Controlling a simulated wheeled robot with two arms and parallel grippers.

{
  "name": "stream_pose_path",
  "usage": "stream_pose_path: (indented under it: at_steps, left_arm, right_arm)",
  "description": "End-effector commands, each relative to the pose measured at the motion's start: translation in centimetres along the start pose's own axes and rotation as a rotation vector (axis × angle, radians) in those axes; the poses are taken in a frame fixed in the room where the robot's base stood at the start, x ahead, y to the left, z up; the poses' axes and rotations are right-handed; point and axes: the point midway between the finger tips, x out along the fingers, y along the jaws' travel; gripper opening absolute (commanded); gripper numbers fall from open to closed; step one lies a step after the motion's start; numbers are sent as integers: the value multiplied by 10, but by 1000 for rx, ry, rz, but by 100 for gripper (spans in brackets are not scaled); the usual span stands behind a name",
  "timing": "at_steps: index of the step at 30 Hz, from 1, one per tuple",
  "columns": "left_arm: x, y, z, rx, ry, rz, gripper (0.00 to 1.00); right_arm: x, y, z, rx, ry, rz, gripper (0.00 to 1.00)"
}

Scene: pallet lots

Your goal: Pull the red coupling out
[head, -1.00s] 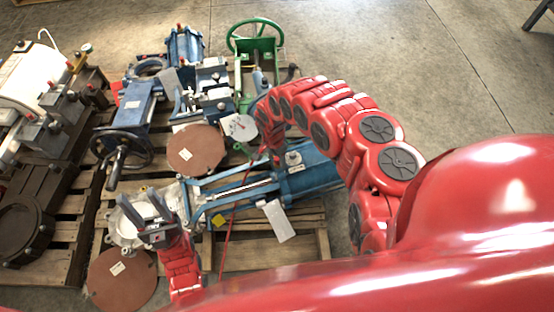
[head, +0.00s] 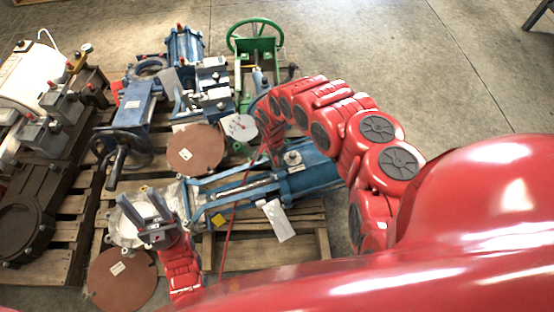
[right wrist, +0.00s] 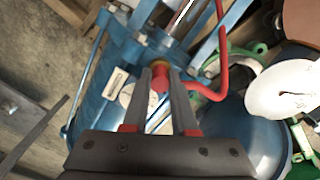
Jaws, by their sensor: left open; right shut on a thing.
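The red coupling (right wrist: 159,80) is a small red fitting with a brass-coloured collar, on the blue cylinder body (right wrist: 118,75) in the right wrist view. My right gripper (right wrist: 161,86) is shut on it, one grey finger on each side. In the head view the right gripper (head: 277,158) is small at the arm's end over the blue actuator (head: 310,178), and the coupling there is too small to make out. My left gripper (head: 143,207) is open and empty above a pale round flange at the pallet's front left.
A red hose (right wrist: 207,92) curves close beside the right gripper. Wooden pallets (head: 315,245) carry a green handwheel valve (head: 255,45), blue valves and brown discs (head: 196,149). Brown machinery (head: 25,225) stands at left.

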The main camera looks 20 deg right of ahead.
Motion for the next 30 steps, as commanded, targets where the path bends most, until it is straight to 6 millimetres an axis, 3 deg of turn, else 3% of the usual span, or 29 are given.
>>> stream_pose_path:
  at_steps: [30]
  left_arm:
    - [6, 0, -1, 0, 0, 0, 50]
  right_arm:
    - [-7, 0, 0, -1, 0, 0, 0]
